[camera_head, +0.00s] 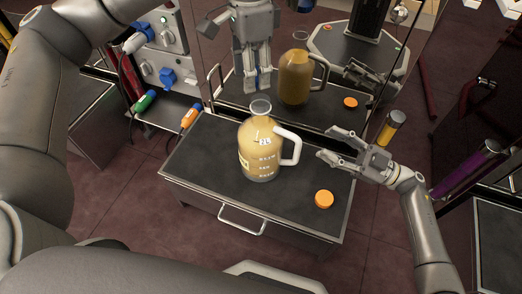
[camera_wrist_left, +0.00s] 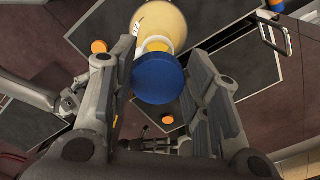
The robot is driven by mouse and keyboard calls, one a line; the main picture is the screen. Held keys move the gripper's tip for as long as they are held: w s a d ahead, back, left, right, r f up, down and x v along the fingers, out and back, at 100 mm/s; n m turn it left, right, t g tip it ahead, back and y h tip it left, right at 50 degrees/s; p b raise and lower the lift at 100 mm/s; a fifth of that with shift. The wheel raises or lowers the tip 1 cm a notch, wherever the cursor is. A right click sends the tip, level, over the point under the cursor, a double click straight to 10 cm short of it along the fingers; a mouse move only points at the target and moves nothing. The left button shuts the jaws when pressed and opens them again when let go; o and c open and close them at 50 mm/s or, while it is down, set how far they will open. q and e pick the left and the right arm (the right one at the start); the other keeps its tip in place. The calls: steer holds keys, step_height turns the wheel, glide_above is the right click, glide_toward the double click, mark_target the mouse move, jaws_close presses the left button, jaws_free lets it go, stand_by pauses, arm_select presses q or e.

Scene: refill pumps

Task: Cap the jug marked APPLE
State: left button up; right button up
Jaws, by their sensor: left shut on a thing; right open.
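The jug (camera_head: 262,165) stands upright on the dark table, holding yellowish liquid, with its pale handle to the right and its neck (camera_head: 260,107) bare. Its printed name cannot be read. My left gripper (camera_head: 252,88) hangs above and behind the neck. It is shut on a blue cap (camera_wrist_left: 158,78), which shows only as blue bits between the fingers in the head view. In the left wrist view the cap overlaps the jug's neck (camera_wrist_left: 157,44). My right gripper (camera_head: 327,143) is open and empty, right of the handle. An orange cap (camera_head: 324,199) lies on the table.
The dark table (camera_head: 210,180) has free room left of the jug. Behind it a mirror-like panel repeats the jug (camera_head: 295,77) and an orange cap (camera_head: 350,103). A socket panel (camera_head: 160,55) stands at the left. A yellow cylinder (camera_head: 391,127) and a purple one (camera_head: 470,172) stand right.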

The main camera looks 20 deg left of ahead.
arm_select(q)
steer(key=shift+w+d+r+m+b, duration=0.15)
steer(key=shift+w+r+m+b, duration=0.1)
steer(key=shift+m+b, duration=0.3)
steer(key=shift+w+d+r+m+b, duration=0.1)
steer(key=shift+w+r+m+b, duration=0.1)
steer(key=shift+m+b, duration=0.35)
steer(key=shift+r, duration=0.1)
arm_select(e)
steer(key=d+f+g+h, duration=0.1)
steer(key=f, duration=0.2)
steer(key=w+d+f+m+g+h, duration=0.1)
steer(key=d+f, duration=0.1)
steer(key=f, duration=0.1)
steer(key=d+f+m+g+h, duration=0.1)
steer(key=d+f, duration=0.1)
steer(key=f, duration=0.1)
steer(key=shift+w+d+f+h, duration=0.1)
steer(key=shift+w+h, duration=0.05)
steer(key=shift+h, duration=0.15)
steer(key=a, duration=0.4)
steer(key=s+a, duration=0.1)
steer(key=a, duration=0.7)
steer(key=shift+s, duration=0.2)
jaws_close()
